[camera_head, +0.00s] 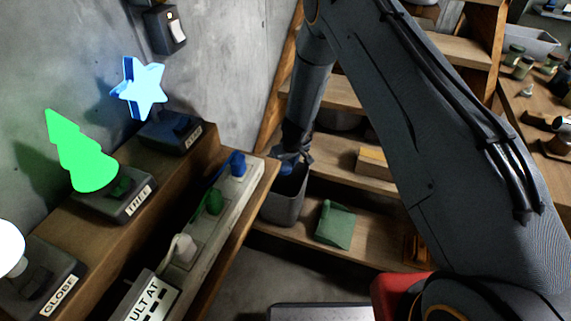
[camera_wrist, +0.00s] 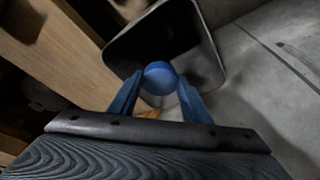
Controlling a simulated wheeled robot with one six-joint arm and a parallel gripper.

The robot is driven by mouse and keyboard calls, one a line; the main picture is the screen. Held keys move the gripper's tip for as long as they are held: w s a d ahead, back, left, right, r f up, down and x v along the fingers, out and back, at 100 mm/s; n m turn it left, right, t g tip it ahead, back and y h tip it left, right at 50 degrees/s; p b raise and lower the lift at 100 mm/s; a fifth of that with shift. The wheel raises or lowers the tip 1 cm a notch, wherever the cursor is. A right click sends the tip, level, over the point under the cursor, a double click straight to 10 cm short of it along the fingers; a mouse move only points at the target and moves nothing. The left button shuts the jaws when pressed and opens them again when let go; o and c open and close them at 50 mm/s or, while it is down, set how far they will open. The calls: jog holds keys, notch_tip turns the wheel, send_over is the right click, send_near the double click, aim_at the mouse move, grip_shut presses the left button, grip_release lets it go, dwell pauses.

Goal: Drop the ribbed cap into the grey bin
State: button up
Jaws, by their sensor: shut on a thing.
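The grey bin (camera_head: 284,208) stands on a wooden shelf beside the bench, with its mouth facing up. My gripper (camera_head: 289,160) is just above the bin's mouth, fingers pointing down. The blue cap (camera_head: 286,169) is between the fingertips, partly hidden in the head view. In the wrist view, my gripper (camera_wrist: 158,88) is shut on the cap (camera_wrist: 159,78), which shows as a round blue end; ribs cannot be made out. The bin (camera_wrist: 190,37) opens behind the cap in that view.
A green folded cloth-like item (camera_head: 335,225) lies right of the bin. A yellowish box (camera_head: 373,162) sits on the shelf above. The bench at left carries a power strip (camera_head: 212,213) with coloured plugs, and glowing star (camera_head: 140,88) and tree (camera_head: 78,155) lamps.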

aim_at(286, 168)
jog(key=shift+f+b, duration=1.65)
jog(key=shift+b, duration=0.7)
jog(key=o, duration=1.1)
jog(key=shift+r, duration=0.1)
jog(key=p+v, duration=0.1)
jog(key=v, duration=0.6)
jog(key=shift+s+r, duration=0.1)
jog(key=shift+r, duration=0.2)
